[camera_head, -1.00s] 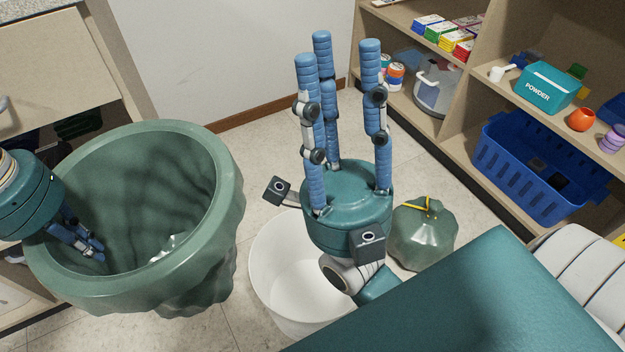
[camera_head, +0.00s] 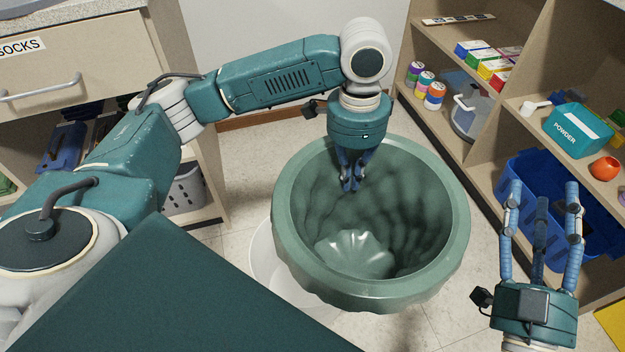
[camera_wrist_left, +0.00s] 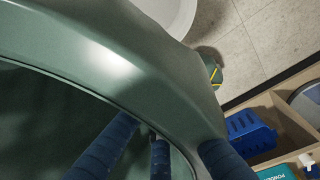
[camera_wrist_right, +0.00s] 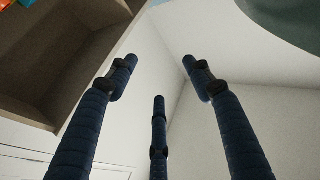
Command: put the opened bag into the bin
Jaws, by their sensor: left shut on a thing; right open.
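The opened bag (camera_head: 290,225) is dark green with a thick round rim, wide open and upright, with a crumpled bottom. My left gripper (camera_head: 352,185) is shut on its far rim, fingers reaching inside the mouth. In the left wrist view the bag's rim (camera_wrist_left: 110,55) fills the left side, beside my fingers (camera_wrist_left: 160,145). The white bin (camera_head: 264,262) stands on the floor, mostly hidden behind the bag, its left part showing. It also shows in the left wrist view (camera_wrist_left: 180,12). My right gripper (camera_head: 540,205) is open and empty, fingers up, right of the bag.
A tied green bag with a yellow tie (camera_wrist_left: 213,68) is on the floor near the bin. Shelves on the right hold a blue basket (camera_head: 520,165), a powder box (camera_head: 578,130) and cans (camera_head: 425,84). A drawer cabinet (camera_head: 70,60) stands on the left.

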